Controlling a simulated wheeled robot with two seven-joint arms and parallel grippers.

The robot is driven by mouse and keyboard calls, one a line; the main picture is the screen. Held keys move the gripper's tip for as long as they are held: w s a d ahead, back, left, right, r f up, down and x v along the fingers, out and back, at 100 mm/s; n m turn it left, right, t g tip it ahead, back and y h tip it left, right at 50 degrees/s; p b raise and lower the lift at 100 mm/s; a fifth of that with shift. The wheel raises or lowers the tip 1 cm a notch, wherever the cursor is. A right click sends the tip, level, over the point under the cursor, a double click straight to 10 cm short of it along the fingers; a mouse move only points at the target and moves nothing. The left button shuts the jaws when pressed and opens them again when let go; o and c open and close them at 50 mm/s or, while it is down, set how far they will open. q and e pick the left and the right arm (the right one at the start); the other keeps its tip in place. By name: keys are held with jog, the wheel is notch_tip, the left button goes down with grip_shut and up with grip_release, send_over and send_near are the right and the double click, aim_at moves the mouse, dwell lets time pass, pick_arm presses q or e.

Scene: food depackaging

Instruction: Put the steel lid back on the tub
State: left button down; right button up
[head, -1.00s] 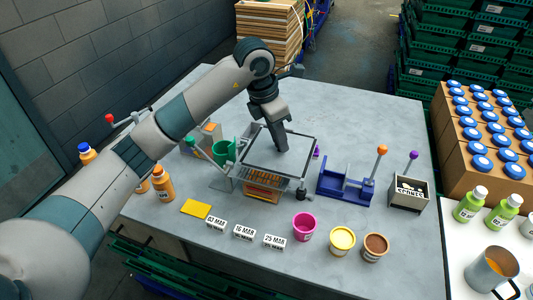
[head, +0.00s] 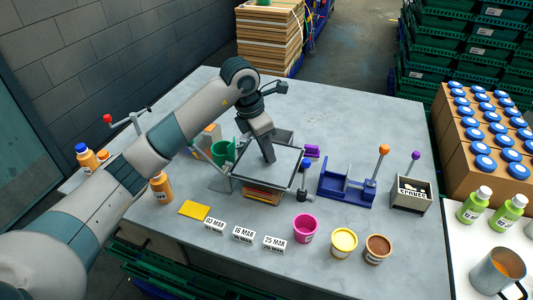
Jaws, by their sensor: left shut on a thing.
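The steel lid (head: 282,166) is a flat grey square plate with a dark edge. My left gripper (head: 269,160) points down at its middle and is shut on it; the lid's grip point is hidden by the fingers. The lid lies roughly level over the tub (head: 285,137), a grey-walled box whose back rim shows behind it. The lid hides most of the tub's inside. I cannot tell whether lid and rim touch. My right gripper is not in view.
A green cup (head: 223,152) stands close left of the tub. Date blocks (head: 243,234) and a pink pot (head: 305,228) line the front. The table's back right is clear.

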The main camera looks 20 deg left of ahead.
aim_at(257, 164)
pick_arm(q)
jog(key=shift+f, duration=0.25)
jog(key=shift+f, duration=0.1)
jog(key=c, duration=1.5)
grip_release()
jog(key=shift+a+r, duration=0.1)
jog(key=shift+r, duration=0.5)
jog(key=b+v, duration=0.3)
jog(key=v, duration=0.8)
jog(key=shift+s+b, duration=0.1)
jog(key=shift+b, duration=0.2)
